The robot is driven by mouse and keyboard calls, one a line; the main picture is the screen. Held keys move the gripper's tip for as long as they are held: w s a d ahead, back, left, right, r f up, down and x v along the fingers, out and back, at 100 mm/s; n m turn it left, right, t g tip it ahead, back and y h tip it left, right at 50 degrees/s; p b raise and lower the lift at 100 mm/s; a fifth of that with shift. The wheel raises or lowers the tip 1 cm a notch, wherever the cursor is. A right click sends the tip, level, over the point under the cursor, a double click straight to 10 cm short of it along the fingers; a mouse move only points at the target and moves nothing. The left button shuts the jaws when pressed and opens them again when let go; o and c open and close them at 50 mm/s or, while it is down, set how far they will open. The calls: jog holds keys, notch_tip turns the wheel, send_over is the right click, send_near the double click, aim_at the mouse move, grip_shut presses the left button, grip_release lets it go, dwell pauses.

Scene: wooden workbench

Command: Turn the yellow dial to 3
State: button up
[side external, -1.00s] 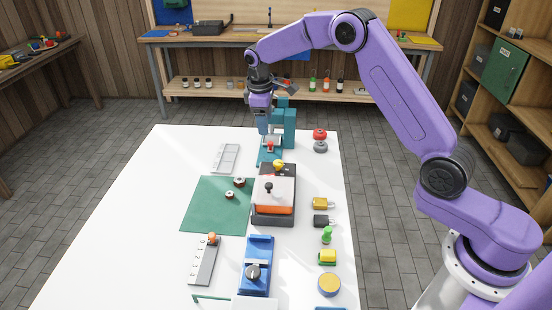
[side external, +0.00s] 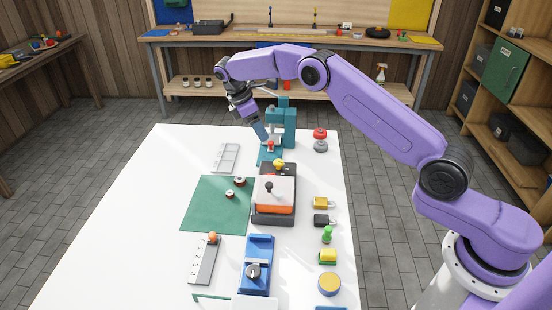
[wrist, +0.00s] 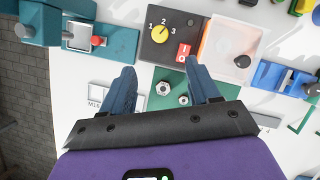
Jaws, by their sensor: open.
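The yellow dial (wrist: 162,33) sits on a dark panel in the wrist view, with the numbers 1, 2 and 3 printed around it. I cannot tell for sure which number it points at. In the side view the dial (side external: 279,164) is at the far end of the dark machine (side external: 273,218). My gripper (wrist: 158,70) is open and empty. Its two blue fingers are apart and point toward the panel, with the dial beyond their tips and not touched. In the side view my gripper (side external: 264,138) is tilted, above the table beside the teal press.
A teal press (side external: 289,122) stands close to my fingers. A red switch (wrist: 183,52) and a clear-covered box with a black knob (wrist: 241,61) are beside the dial. Two nuts lie on the green mat (side external: 205,205). A blue device (side external: 257,252) is nearer.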

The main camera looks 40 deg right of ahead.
aim_at(278, 162)
jog(key=x, duration=1.4)
jog(key=c, duration=1)
